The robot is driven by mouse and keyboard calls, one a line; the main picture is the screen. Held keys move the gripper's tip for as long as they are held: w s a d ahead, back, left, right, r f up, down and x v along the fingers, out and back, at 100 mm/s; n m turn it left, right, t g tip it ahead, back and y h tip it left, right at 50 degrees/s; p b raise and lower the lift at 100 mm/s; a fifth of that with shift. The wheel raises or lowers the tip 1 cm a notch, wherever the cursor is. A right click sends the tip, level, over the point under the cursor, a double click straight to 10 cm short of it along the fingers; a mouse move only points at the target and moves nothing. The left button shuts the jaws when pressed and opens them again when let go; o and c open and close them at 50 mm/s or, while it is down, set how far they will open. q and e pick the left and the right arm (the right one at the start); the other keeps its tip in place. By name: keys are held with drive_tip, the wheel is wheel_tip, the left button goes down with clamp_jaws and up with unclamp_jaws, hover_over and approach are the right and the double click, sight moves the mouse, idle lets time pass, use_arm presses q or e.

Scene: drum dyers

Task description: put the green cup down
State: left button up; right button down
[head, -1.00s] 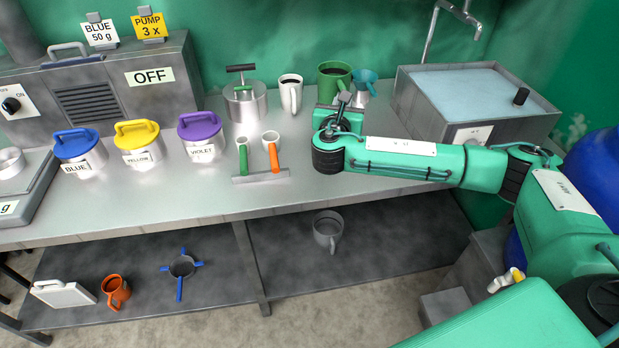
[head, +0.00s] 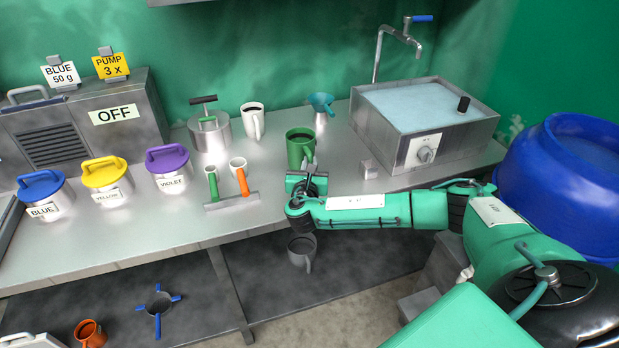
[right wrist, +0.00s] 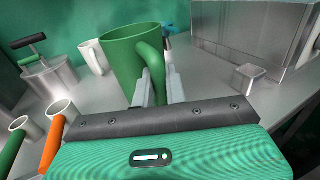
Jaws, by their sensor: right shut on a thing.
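The green cup (head: 300,146) is upright over the front part of the metal counter, with something dark inside. My right gripper (head: 306,172) is on the near side of the cup. In the right wrist view the two fingers (right wrist: 160,88) are shut on the handle of the green cup (right wrist: 126,62). The cup's base is partly hidden by my gripper, so I cannot tell whether it touches the counter. My left gripper is not in view.
Orange- and green-handled scoops (head: 242,180) rest at left on a rack.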

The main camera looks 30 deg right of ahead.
drive_tip(key=shift+f+p, duration=0.3)
drive_tip(key=shift+f, duration=2.75)
drive_tip(key=shift+f, duration=0.1)
drive_tip(key=c, duration=1.4)
unclamp_jaws()
drive_tip(key=shift+c, duration=0.2)
drive_tip(key=shift+s, duration=0.1)
drive_tip(key=b+v, duration=0.3)
drive_tip(key=v, duration=0.8)
drive_tip(key=shift+s+a, duration=0.25)
drive_tip(key=shift+a, duration=0.1)
